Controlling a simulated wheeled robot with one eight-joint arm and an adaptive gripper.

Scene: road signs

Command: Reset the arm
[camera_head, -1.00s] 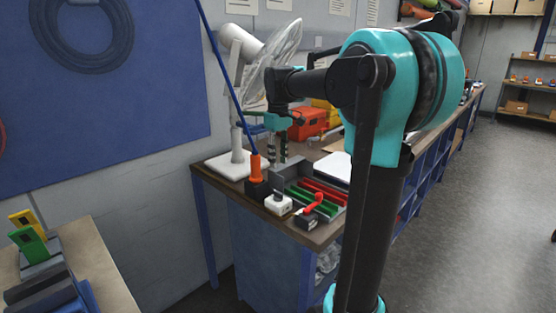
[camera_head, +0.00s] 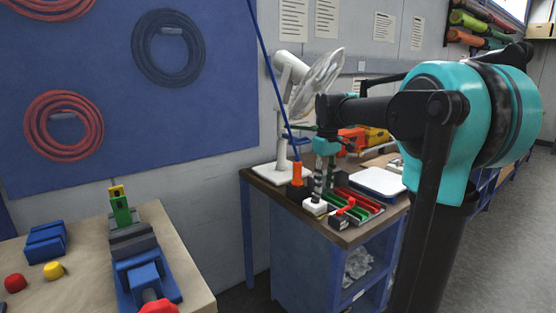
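My arm, teal and black, stands at the right of the head view and reaches left over the workbench (camera_head: 360,232). My gripper (camera_head: 323,188) hangs pointing down at the arm's end, over the bench's near left part. Its fingers show as two dark and light strips with a narrow gap between them. I see nothing held between them, though the tips are small and close to the items behind. The small white block (camera_head: 314,207) is just below the fingertips; I cannot tell whether they touch it.
A second table (camera_head: 190,250) holds a blue vise (camera_head: 140,278). Floor is clear at right.

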